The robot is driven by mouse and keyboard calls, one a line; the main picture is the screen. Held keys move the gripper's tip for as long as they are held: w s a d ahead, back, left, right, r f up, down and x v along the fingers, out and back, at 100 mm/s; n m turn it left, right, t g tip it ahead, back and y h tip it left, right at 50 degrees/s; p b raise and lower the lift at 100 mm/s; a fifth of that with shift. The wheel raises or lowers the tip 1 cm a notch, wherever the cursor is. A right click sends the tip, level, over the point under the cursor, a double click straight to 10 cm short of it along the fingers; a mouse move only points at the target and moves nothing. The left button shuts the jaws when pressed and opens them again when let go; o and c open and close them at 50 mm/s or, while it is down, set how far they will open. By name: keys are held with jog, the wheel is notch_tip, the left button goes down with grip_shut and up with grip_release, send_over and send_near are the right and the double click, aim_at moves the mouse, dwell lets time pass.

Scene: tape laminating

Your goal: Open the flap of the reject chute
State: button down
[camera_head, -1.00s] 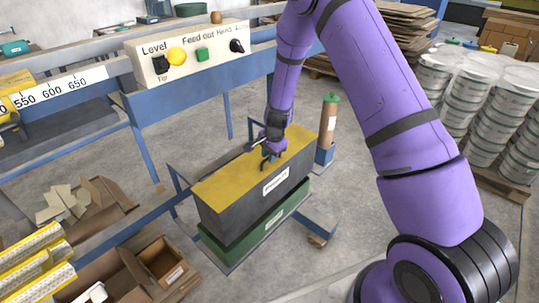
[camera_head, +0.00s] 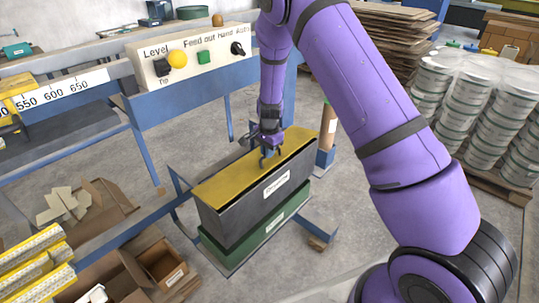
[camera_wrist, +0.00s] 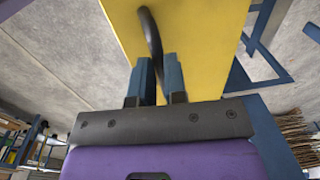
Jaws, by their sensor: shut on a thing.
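The reject chute is a dark grey box (camera_head: 245,207) with a white label, standing in a blue frame. Its yellow flap (camera_head: 225,182) forms the top. The flap is slightly raised, with a narrow dark gap along the front edge nearest the label. My gripper (camera_head: 267,152) is over the flap's right half, shut on the black curved handle. In the wrist view the handle (camera_wrist: 150,32) runs down between the two blue fingers (camera_wrist: 158,75), with the yellow flap (camera_wrist: 200,30) behind it. The exact contact at the fingertips is partly hidden.
A control panel (camera_head: 200,53) on a blue rail stands behind and left. A brown cylinder (camera_head: 328,125) stands close right of the chute. Open cardboard boxes (camera_head: 160,262) lie lower left, and stacked white-green rolls (camera_head: 485,110) stand at right. Grey floor around is fairly clear.

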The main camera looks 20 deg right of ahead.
jog(key=w+a+r, duration=0.5)
jog(key=w, duration=0.3)
jog(key=shift+w+r, duration=0.25)
jog(key=shift+w, duration=0.15)
dwell(0.3)
jog(key=c, duration=1.3)
grip_release()
jog(key=shift+w+a+f, duration=0.1)
jog(key=shift+w, duration=0.05)
jog(key=shift+o, duration=0.7)
jog(key=shift+r, duration=0.2)
